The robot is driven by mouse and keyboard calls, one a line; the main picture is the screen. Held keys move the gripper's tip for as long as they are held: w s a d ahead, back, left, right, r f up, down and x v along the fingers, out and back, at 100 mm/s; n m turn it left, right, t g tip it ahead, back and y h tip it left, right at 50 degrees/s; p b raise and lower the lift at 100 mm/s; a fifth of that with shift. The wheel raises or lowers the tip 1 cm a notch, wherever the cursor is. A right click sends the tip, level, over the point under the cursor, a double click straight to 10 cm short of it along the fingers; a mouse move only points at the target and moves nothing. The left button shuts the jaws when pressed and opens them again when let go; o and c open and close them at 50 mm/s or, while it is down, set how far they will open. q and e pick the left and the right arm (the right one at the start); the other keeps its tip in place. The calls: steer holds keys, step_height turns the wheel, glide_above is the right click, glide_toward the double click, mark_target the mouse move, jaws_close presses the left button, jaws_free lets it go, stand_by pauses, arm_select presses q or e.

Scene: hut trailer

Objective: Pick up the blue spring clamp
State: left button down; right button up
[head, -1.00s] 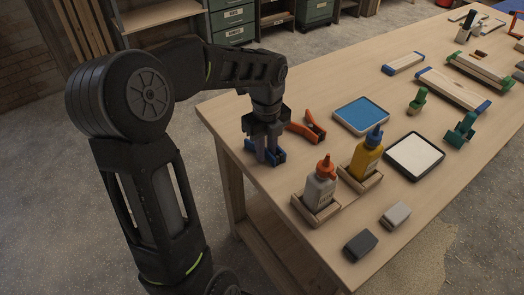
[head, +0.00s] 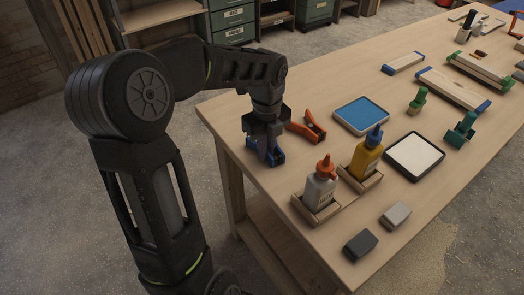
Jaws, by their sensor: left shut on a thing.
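The blue spring clamp (head: 279,157) is at the left edge of the workbench, mostly hidden by my left gripper (head: 268,154). Blue parts of it show on both sides of the fingers. My left gripper points down from above and is shut on the clamp. I cannot tell whether the clamp is clear of the bench top. My right gripper is not in view.
An orange clamp (head: 308,128) lies close right of my left gripper. A white glue bottle (head: 320,186) and a yellow bottle (head: 366,155) stand in wooden holders. A blue tray (head: 361,115) and a white tray (head: 414,154) lie beyond. The bench's front-left edge (head: 232,150) is near.

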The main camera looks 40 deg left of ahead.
arm_select(q)
step_height(320, 180, up, 10)
stand_by(0.7)
stand_by(0.5)
